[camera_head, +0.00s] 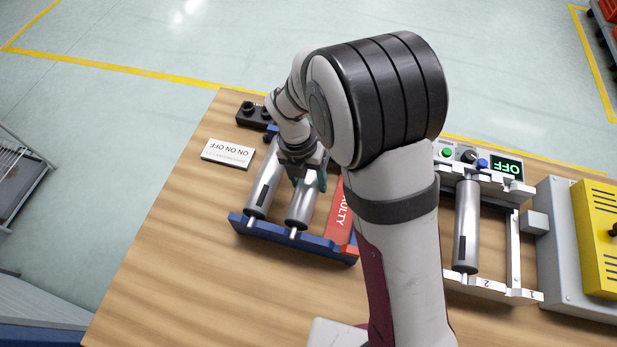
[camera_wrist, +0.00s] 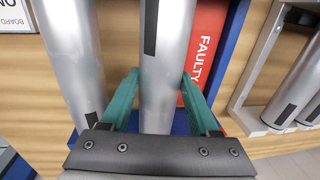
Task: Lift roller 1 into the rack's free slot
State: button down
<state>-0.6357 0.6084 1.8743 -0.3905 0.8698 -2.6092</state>
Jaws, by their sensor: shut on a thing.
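My gripper (camera_head: 308,180), with green fingers, is shut on a silver roller (camera_head: 303,208) with a black strip. In the wrist view the fingers (camera_wrist: 158,105) lie on both sides of this roller (camera_wrist: 165,70). Its lower end is at the blue holder (camera_head: 290,240); I cannot tell whether it is seated or slightly raised. No number shows on it. A second silver roller (camera_head: 263,185) lies to its left. The white rack (camera_head: 515,260), marked 2 and 1, stands at the right and holds a roller (camera_head: 466,225). No roller shows right of that one; my arm hides the rack's left part.
A red FAULTY strip (camera_head: 340,220) lies right of the held roller. A white sign (camera_head: 228,153) lies at the left. A grey and yellow box (camera_head: 560,250) stands right of the rack. The wooden table's front left is clear.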

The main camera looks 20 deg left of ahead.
jog(key=shift+f, duration=0.2)
jog(key=shift+c, duration=0.2)
grip_release()
notch_tip(320, 180, up, 16)
jog(key=a, duration=0.2)
jog(key=shift+f, duration=0.15)
